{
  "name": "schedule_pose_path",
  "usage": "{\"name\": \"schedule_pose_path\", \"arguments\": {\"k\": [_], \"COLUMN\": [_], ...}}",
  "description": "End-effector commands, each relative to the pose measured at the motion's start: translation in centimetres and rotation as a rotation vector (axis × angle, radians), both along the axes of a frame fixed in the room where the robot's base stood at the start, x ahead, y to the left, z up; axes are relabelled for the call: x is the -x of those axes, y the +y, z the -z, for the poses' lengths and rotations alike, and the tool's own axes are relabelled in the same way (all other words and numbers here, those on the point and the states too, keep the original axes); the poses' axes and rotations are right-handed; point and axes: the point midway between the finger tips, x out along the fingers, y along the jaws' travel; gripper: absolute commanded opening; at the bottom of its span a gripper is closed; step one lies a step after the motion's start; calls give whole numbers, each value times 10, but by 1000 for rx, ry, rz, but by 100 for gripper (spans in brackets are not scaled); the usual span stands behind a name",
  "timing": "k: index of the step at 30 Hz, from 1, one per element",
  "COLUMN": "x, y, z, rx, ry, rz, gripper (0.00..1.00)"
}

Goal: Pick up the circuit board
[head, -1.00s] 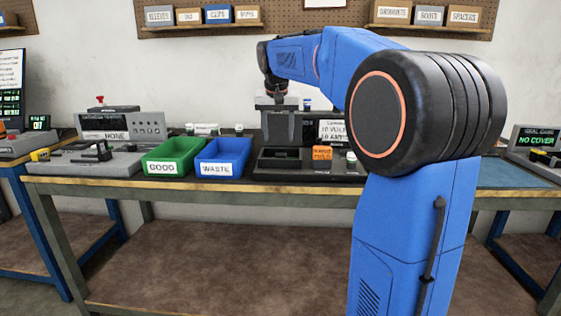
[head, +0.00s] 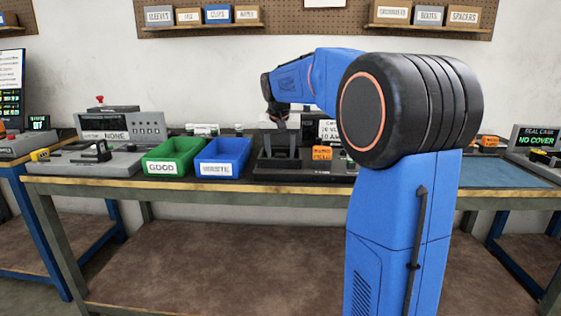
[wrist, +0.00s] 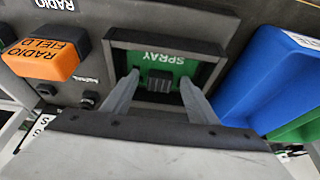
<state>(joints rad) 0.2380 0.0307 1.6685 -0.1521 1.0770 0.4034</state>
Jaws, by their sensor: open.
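The circuit board is the green board (wrist: 167,65) marked SPRAY, with a dark ribbed block at its middle. In the wrist view it lies in a black square-framed holder (wrist: 112,52). My gripper (wrist: 159,77) is open, with its fingertips over the board, one on each side of the dark block. I cannot tell whether the fingertips touch anything. In the head view my gripper (head: 279,150) points down at the black fixture on the bench; the board itself is not visible there.
An orange RADIO FIELD block (wrist: 45,60) sits beside the holder. The blue WASTE bin (head: 222,150) is close on the fixture's other side, with the green GOOD bin (head: 172,152) beyond it. A wall stands behind the bench.

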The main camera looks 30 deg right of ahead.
Motion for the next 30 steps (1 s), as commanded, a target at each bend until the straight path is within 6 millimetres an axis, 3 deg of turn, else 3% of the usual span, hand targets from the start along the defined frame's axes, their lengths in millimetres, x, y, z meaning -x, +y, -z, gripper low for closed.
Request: {"name": "schedule_pose_path", "arguments": {"k": [2,6,8,20,26,30], "x": [0,0,0,0,-1,-1], "y": [0,0,0,0,0,0], "z": [0,0,0,-9,-43,-78], "rx": [0,0,0,0,0,1], "ry": [0,0,0,-2,-5,-6], "rz": [0,0,0,0,0,1], "gripper": [53,20,7,7,7,7]}}
